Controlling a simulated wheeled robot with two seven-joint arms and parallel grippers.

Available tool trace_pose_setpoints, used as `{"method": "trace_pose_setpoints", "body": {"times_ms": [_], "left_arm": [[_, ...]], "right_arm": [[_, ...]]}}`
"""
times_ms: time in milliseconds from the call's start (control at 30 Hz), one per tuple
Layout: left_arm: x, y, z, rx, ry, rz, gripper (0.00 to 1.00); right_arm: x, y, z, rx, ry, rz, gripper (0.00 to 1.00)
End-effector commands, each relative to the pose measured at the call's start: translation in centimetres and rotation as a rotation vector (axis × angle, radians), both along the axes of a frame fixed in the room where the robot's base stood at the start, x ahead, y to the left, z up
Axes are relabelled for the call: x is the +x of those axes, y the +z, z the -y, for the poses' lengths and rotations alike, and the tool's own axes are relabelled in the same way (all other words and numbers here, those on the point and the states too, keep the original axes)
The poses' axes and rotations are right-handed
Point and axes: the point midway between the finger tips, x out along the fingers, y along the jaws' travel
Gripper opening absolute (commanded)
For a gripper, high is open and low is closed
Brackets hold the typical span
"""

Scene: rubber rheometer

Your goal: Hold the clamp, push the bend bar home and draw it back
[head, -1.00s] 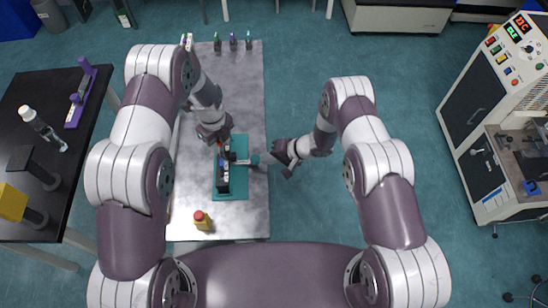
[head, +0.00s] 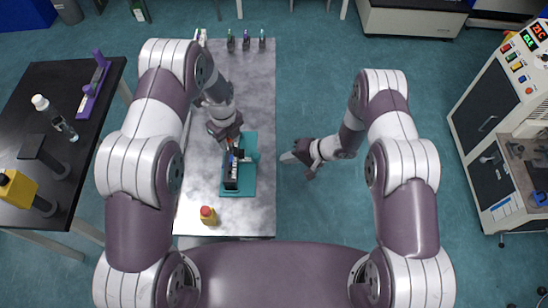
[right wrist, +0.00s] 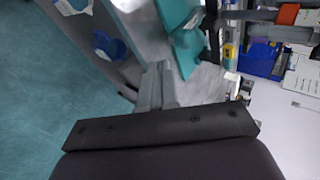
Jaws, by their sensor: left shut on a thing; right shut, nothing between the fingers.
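A black fixture (head: 231,177) stands on a teal base (head: 248,186) on the grey table. My left gripper (head: 232,146) is shut on the clamp at the fixture's far end; its fingers hide most of the clamp. The bend bar's teal end (head: 253,156) sits at the fixture's right side, close to it; the exact depth of the bar cannot be told. My right gripper (head: 283,157) is shut and empty, right of the bar's end with a gap between them. In the right wrist view its fingers (right wrist: 155,85) are together, beside a teal part (right wrist: 187,50).
Several small bottles (head: 246,42) stand at the back. A black side table (head: 95,140) is at left, a rheometer cabinet (head: 490,140) at right. The floor right of the table is clear.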

Motion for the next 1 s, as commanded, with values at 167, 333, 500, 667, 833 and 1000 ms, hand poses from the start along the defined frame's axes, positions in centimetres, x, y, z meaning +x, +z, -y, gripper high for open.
{"method": "trace_pose_setpoints", "body": {"times_ms": [167, 333, 500, 667, 833, 1000], "left_arm": [[-0.1, -0.1, 0.0, 0.000, 0.000, -0.003, 0.00], [-0.1, -0.1, 0.0, 0.000, 0.000, -0.003, 0.00], [-0.1, -0.1, 0.0, 0.000, 0.000, -0.003, 0.00], [-0.1, -0.1, 0.0, 0.000, 0.000, -0.003, 0.00], [-0.1, -0.1, 0.0, 0.001, 0.000, -0.004, 0.00], [-0.1, -0.1, 0.0, 0.001, 0.000, -0.004, 0.00]], "right_arm": [[-0.7, 2.6, 2.8, 0.000, -0.003, 0.000, 0.00], [-1.2, 4.0, 4.3, 0.000, -0.001, -0.001, 0.00], [-1.3, 4.4, 4.7, 0.000, -0.001, -0.001, 0.00], [-1.3, 4.4, 4.7, -0.001, 0.000, -0.002, 0.00], [-1.3, 4.4, 4.7, -0.001, 0.000, -0.002, 0.00], [-1.2, 4.6, 5.1, -0.003, 0.002, 0.000, 0.00]]}}
